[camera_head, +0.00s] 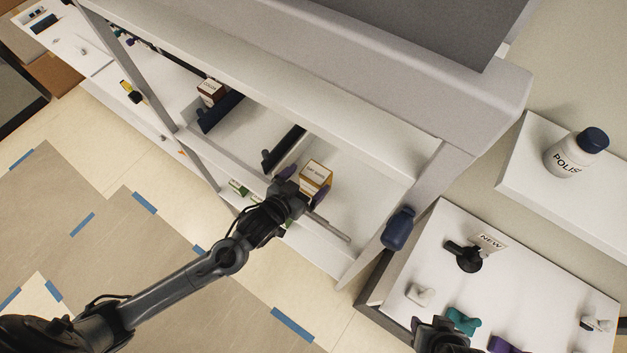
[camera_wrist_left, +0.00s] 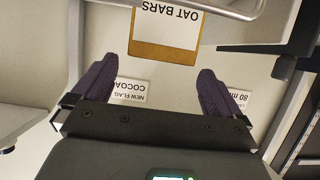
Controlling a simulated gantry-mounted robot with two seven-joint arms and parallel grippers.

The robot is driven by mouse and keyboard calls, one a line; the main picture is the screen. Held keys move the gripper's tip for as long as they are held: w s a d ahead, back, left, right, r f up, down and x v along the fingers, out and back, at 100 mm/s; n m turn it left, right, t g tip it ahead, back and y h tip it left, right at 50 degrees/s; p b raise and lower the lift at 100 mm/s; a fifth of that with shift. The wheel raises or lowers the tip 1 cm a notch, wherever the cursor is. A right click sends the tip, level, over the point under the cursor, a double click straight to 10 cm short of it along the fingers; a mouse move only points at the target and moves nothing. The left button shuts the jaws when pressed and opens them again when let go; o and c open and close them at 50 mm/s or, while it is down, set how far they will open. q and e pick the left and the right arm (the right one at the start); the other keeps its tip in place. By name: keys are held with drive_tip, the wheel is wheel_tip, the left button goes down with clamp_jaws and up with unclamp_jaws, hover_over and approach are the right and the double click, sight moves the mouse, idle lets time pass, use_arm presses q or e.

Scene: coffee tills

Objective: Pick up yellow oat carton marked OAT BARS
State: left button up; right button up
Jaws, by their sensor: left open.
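The yellow carton marked OAT BARS (camera_head: 316,174) stands on a white shelf in the head view, with a pale label on it. In the left wrist view the carton (camera_wrist_left: 165,52) is at the top centre, its label upside down. My left gripper (camera_head: 303,184) is open, with its dark purple fingers at the near side of the carton. In the left wrist view the gripper (camera_wrist_left: 157,70) has its fingertips spread wider than the carton, the carton just beyond them and apart. My right gripper is not clear; only a dark part shows at the bottom edge.
A metal rail (camera_head: 330,228) runs along the shelf front. A blue bottle (camera_head: 398,229) is by the right post. A POLISH bottle (camera_head: 575,152) stands further right.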

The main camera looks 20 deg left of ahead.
sight(319, 170)
use_arm(q)
drive_tip(key=shift+f+p+x, duration=0.15)
drive_tip(key=shift+p+x, duration=0.2)
drive_tip(key=shift+x, duration=1.45)
drive_tip(key=shift+f+p+x, duration=0.15)
drive_tip(key=shift+p+x, duration=0.15)
drive_tip(key=shift+x, duration=1.5)
drive_tip(key=shift+s+f, duration=0.1)
drive_tip(key=shift+s, duration=0.05)
drive_tip(key=c, duration=0.9)
